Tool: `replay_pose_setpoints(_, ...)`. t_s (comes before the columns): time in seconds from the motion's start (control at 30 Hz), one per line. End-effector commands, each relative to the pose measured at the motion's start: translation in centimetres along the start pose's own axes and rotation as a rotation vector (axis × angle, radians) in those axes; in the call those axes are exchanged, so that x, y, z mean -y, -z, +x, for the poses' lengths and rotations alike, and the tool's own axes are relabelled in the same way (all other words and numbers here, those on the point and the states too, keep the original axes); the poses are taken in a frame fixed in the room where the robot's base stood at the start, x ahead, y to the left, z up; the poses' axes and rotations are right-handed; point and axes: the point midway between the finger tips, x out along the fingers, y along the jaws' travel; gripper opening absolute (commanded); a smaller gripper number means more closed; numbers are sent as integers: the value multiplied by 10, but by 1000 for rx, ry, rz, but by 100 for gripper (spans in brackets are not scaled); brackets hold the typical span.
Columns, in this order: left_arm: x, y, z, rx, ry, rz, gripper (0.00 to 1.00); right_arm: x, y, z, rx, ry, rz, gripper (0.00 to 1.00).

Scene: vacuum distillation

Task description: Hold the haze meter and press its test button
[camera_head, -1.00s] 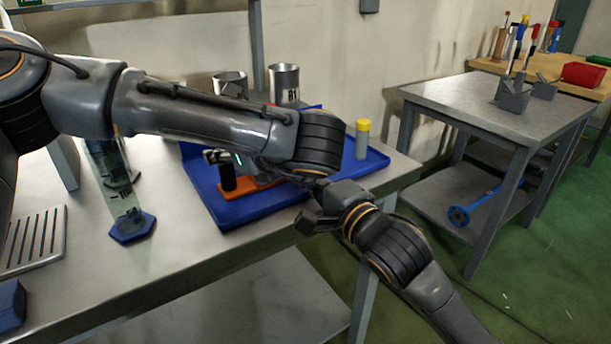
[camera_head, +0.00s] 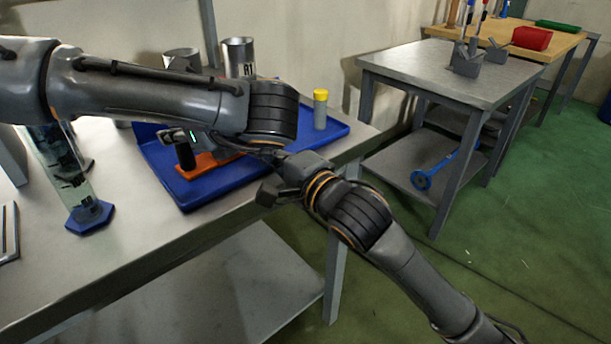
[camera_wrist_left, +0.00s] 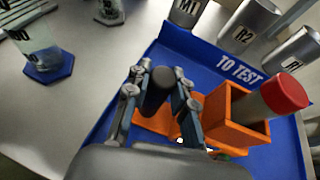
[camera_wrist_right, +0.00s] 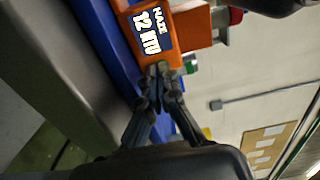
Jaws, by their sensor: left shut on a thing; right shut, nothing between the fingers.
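The haze meter (camera_head: 208,163) is an orange device on a blue tray (camera_head: 222,191). Its black upright grip (camera_wrist_left: 157,88) is between the fingers of my left gripper (camera_wrist_left: 160,80), which is shut on it. In the right wrist view the meter's display (camera_wrist_right: 152,31) reads "HAZE 12 NTU". A vial with a red cap (camera_wrist_left: 285,93) stands in the meter's orange holder (camera_wrist_left: 236,118). My right gripper (camera_wrist_right: 160,78) is shut and empty, its tips at the meter's edge below the display. A small green part (camera_wrist_right: 190,66) shows beside them; contact with it is unclear.
A yellow-capped vial (camera_head: 320,109) stands at the tray's right end. Metal cans, one a can marked R1 (camera_head: 239,58), stand behind. A glass cylinder on a blue hexagonal base (camera_head: 89,217) is on the left. Another grey table (camera_head: 440,65) stands to the right.

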Motion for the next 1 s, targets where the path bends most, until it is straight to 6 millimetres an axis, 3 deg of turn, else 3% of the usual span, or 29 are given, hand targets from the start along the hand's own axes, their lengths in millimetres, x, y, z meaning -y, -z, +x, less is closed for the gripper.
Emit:
replay_pose_setpoints(0.4, 0, 0, 1, 0, -2, -2, 0, -1, 1, -85, -2, 0, 1, 0)
replay_pose_setpoints(0.6, 0, 0, 1, 0, -3, -2, 0, 0, 1, -118, -2, 0, 1, 0)
replay_pose_setpoints(0.8, 0, 0, 1, 0, -3, -2, 0, 0, 1, -136, -3, -1, 0, 0)
replay_pose_setpoints(1.0, -1, 0, 1, 1, -3, -2, 0, 0, 0, -140, -1, 0, 0, 0)
